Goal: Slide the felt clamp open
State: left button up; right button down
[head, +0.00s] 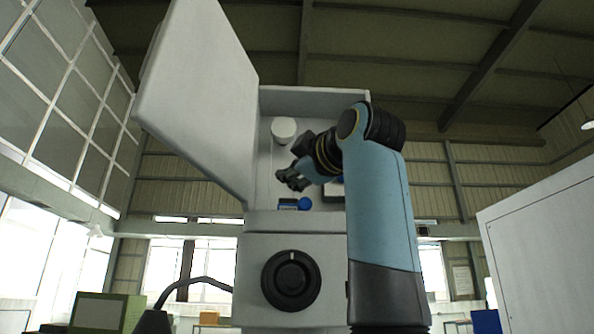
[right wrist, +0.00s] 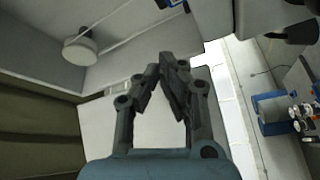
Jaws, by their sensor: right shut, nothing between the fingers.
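An open white cabinet (head: 312,222) stands ahead of me. In its lower part sits a small dark block (head: 288,204) with a round blue knob (head: 305,204) beside it; I take this to be the felt clamp, but cannot tell whether it is open. A blue and dark part, probably the same, shows at the top edge of the right wrist view (right wrist: 172,3). My right gripper (head: 284,181) is shut and empty, above the block and apart from it. Its fingertips meet in the right wrist view (right wrist: 172,58). My left gripper is out of view.
A white round spool (head: 284,130) is mounted inside the cabinet above my gripper, with a thin wire from it in the right wrist view. The door (head: 200,95) stands open at left. A black dial (head: 291,281) is below. My right arm hides the cabinet's right side.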

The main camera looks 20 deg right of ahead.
aim_at(304, 209)
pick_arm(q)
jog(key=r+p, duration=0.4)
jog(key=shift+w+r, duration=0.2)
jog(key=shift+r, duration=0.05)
pick_arm(e)
jog(key=w+d, duration=0.2)
jog(key=w, duration=0.4)
jog(key=shift+d+f, duration=0.25)
jog(key=shift+f, duration=0.1)
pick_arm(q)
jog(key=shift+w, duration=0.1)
pick_arm(e)
jog(key=d, duration=0.2)
jog(key=s+d, duration=0.1)
jog(key=shift+d, duration=0.4)
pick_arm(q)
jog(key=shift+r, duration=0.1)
